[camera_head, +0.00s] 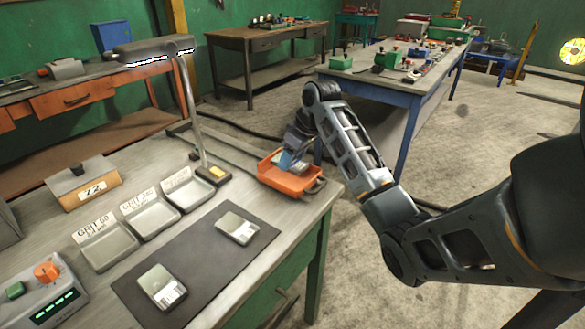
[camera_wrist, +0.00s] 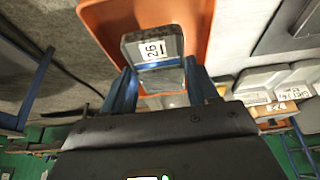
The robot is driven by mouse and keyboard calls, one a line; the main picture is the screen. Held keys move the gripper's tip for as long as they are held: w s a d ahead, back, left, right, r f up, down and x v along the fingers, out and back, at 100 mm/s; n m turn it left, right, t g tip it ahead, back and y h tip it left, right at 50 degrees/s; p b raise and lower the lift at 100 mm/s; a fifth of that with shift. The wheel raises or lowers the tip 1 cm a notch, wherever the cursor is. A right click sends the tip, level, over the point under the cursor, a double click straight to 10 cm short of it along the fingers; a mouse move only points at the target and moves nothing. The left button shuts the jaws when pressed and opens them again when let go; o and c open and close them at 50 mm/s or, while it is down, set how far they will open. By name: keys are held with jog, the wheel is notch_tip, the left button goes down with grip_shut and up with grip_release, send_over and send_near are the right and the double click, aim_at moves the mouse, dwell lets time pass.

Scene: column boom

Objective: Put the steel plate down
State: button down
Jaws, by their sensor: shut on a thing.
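My gripper (camera_wrist: 160,90) is shut on a steel plate (camera_wrist: 171,46) in the wrist view. The plate is grey, with a white label that reads 26. In the head view my gripper (camera_head: 290,157) is over the orange tray (camera_head: 281,183), at the far right corner of the workbench. The tray's orange surface also shows behind the plate in the wrist view (camera_wrist: 105,20). I cannot tell whether the plate touches the tray. Two other steel plates, a far one (camera_head: 237,227) and a near one (camera_head: 161,287), lie apart on a dark mat (camera_head: 205,256).
Several grey labelled trays (camera_head: 105,247) stand in a row left of the mat. A lamp (camera_head: 190,100) rises behind them, close to the orange tray. A control box (camera_head: 45,295) and a block marked 72 (camera_head: 84,184) stand at the left. Bare bench lies between mat and orange tray.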

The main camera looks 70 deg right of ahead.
aim_at(295, 163)
jog(key=shift+f+p, duration=0.3)
jog(key=shift+f, duration=1.65)
jog(key=shift+f, duration=0.1)
jog(key=shift+c, duration=1.4)
grip_release()
jog(key=b+v, duration=0.1)
jog(key=v, duration=1.1)
